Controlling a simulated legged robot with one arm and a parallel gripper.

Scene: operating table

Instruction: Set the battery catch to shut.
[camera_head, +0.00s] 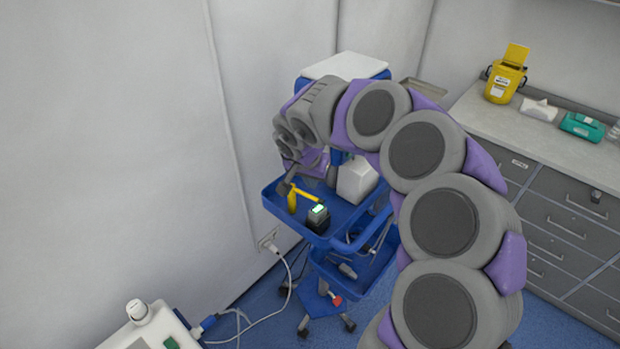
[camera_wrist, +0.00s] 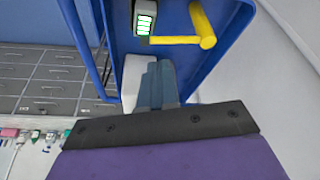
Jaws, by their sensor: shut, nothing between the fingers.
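A dark battery unit (camera_head: 318,221) with a lit green display stands at the front of the blue cart tray (camera_head: 335,240). It also shows at the top of the wrist view (camera_wrist: 144,20). Beside it is a yellow catch (camera_head: 304,194), with a thick post and a thin bar; in the wrist view the bar (camera_wrist: 176,40) reaches toward the battery unit. I cannot tell the catch's setting. My gripper (camera_head: 285,188) is close to the yellow post in the head view. In the wrist view its fingers (camera_wrist: 160,68) are shut and empty, apart from the bar in the picture.
A white box (camera_head: 357,180) stands on the tray behind the battery unit. A wall is close on the left. A grey counter (camera_head: 550,128) with a yellow bin (camera_head: 503,84) stands at right. A white device (camera_head: 150,333) with cables is at lower left.

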